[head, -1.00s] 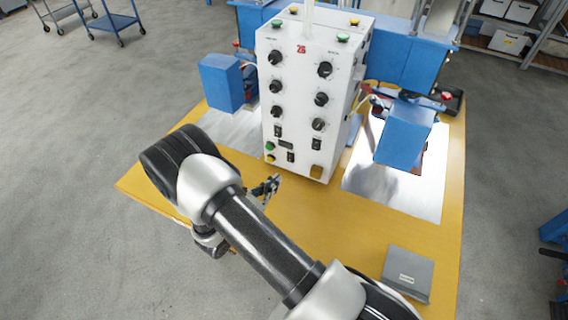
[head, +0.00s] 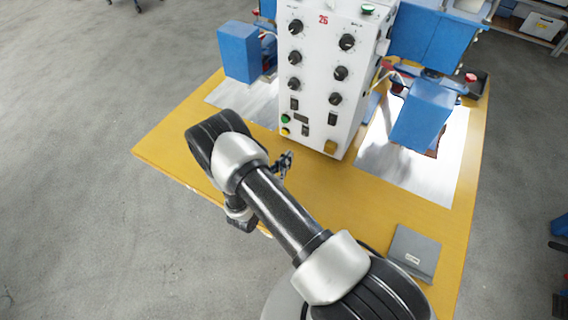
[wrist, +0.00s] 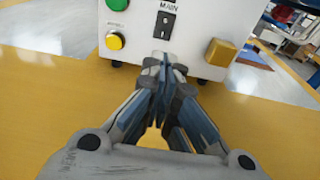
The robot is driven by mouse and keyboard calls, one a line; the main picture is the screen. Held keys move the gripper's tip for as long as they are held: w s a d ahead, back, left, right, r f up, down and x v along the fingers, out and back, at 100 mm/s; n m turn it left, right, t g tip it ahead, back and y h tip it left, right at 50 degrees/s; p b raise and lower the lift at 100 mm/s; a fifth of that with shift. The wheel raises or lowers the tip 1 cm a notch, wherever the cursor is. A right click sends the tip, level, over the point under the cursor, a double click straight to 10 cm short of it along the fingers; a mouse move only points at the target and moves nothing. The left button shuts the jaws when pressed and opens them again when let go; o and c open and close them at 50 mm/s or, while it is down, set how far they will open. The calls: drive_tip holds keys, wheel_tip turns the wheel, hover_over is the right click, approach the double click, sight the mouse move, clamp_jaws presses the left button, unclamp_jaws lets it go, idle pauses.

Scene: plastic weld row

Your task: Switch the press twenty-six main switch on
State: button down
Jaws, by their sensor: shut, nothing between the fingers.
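The white control box (head: 318,75) bears a red 26. Its main switch, a black rocker (head: 305,130), is low on the front face, right of a yellow button (head: 285,131). In the wrist view the rocker (wrist: 165,24) sits under the word MAIN, and I cannot tell its position. My gripper (head: 286,163) is shut and empty, in front of the box's lower edge. In the wrist view its fingertips (wrist: 164,62) overlap the area just below the rocker. I cannot tell whether they touch the box.
A green button (head: 286,118) is above the yellow one. A yellow block (head: 331,146) is at the box's lower right. Blue press units (head: 240,52) flank the box. A grey box (head: 413,252) lies on the yellow table (head: 190,140), whose front middle is otherwise clear.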

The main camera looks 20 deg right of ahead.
sight(305, 131)
drive_tip(key=b+x, duration=0.2)
drive_tip(key=x, duration=0.7)
drive_tip(key=shift+w+d, duration=0.2)
drive_tip(key=shift+d, duration=0.1)
